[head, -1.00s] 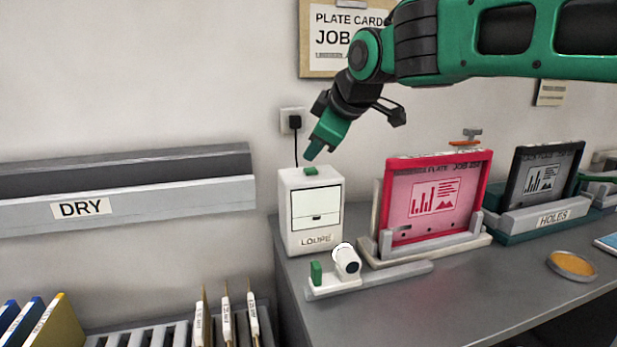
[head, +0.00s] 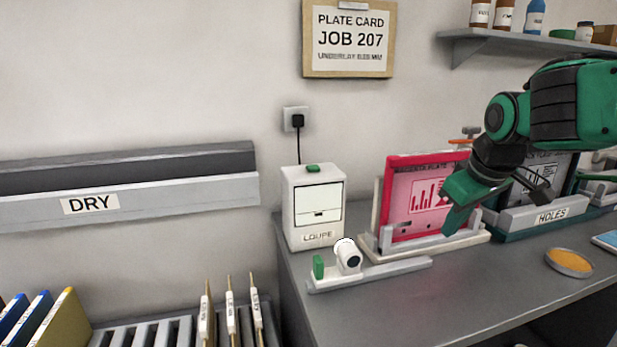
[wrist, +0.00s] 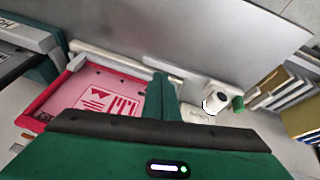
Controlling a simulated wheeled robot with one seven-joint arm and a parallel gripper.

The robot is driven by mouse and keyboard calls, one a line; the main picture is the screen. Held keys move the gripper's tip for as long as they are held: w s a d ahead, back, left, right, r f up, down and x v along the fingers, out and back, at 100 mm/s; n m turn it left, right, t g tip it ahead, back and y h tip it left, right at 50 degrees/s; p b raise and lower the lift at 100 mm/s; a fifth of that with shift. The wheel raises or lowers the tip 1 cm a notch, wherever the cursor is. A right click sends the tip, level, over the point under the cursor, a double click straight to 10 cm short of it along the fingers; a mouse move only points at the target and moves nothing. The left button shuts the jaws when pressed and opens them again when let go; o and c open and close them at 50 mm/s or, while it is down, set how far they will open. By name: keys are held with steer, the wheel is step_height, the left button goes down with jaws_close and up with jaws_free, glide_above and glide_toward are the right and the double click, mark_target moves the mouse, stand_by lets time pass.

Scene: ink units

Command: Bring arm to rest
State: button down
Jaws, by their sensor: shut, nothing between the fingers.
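My gripper (head: 452,217) is green, shut and empty. In the head view it hangs in the air in front of the pink-framed plate (head: 398,237), covering part of its right side. My arm (head: 560,105) reaches in from the right. In the wrist view the shut fingers (wrist: 165,97) point out over the bench, with the pink plate (wrist: 80,75) at their left.
The white LOUPE box (head: 292,215) and a small white loupe (head: 347,258) on a grey rail stand at the bench's left. The dark HOLES plate stand (head: 530,217) and an orange dish (head: 569,263) are right. A shelf (head: 480,45) hangs above. The front middle bench is clear.

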steer(key=s+d+f+m+g, duration=0.1)
steer(key=s+d+f+m, duration=0.2)
steer(key=s, duration=0.5)
steer(key=s+d+f+m+g, duration=0.2)
steer(key=s+d+f+m, duration=0.2)
steer(key=s, duration=0.5)
steer(key=s+d+f+m+g, duration=0.2)
steer(key=s+d+f+m, duration=0.2)
steer(key=s, duration=0.4)
steer(key=shift+s+d+f, duration=0.4)
steer(key=shift+d+f, duration=0.2)
steer(key=shift+f, duration=0.35)
steer(key=shift+w+f, duration=0.25)
steer(key=shift+w, duration=0.4)
